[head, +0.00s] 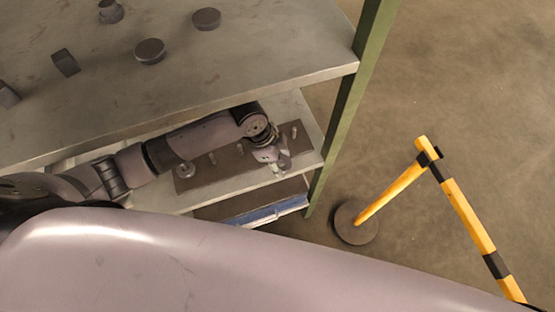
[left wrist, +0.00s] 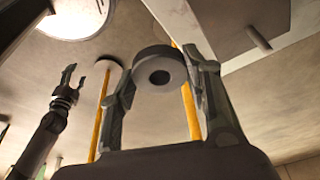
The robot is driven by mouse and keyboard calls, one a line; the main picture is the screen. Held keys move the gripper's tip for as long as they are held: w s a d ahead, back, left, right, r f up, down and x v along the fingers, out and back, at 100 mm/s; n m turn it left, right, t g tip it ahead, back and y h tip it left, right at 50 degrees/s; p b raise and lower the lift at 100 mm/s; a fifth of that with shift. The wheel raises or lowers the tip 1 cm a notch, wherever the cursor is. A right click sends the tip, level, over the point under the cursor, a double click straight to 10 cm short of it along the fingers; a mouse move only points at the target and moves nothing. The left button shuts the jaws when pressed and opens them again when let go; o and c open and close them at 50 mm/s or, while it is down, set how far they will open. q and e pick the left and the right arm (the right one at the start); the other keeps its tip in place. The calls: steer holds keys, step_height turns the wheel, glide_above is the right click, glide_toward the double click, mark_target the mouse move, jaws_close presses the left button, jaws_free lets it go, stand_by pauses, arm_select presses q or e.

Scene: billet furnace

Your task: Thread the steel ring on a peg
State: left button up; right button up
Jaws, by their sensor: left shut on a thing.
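My left gripper (head: 272,158) is above the right part of a brown peg board (head: 222,172) on the middle shelf in the head view. In the left wrist view, its two fingers (left wrist: 160,88) are shut on the dark grey steel ring (left wrist: 158,62), whose hole faces the camera. Several short pegs stand on the board, one (head: 212,157) left of the gripper. One peg (left wrist: 258,38) shows at the upper right in the wrist view, apart from the ring. My right gripper (left wrist: 68,82) is open and empty there.
The upper shelf (head: 190,90) overhangs the board and bears several dark metal pieces (head: 150,51). A green post (head: 345,120) stands close right of the gripper. A yellow-black barrier (head: 395,190) is further right on the floor. A blue-edged tray (head: 275,211) lies below.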

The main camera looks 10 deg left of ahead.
arm_select(q)
steer(key=shift+w+a+b, duration=0.25)
steer(key=shift+a+b, duration=0.05)
steer(key=shift+a, duration=0.15)
steer(key=shift+w+a, duration=0.15)
steer(key=shift+w, duration=0.3)
steer(key=shift+w+a+f+b, duration=0.1)
steer(key=shift+w+a+b, duration=0.85)
steer(key=shift+w+b, duration=0.45)
steer(key=shift+w+a+f+b, duration=0.1)
steer(key=shift+w+a+b, duration=0.85)
steer(key=shift+w+b, duration=0.45)
steer(key=shift+w+a+b, duration=0.95)
steer(key=shift+w+b, duration=0.35)
steer(key=shift+w, duration=0.1)
steer(key=shift+f+b, duration=0.45)
steer(key=shift+f, duration=0.7)
arm_select(e)
step_height(320, 180, down, 10)
steer(key=shift+w+d, duration=0.15)
arm_select(q)
steer(key=shift+f, duration=0.1)
steer(key=o, duration=1.6)
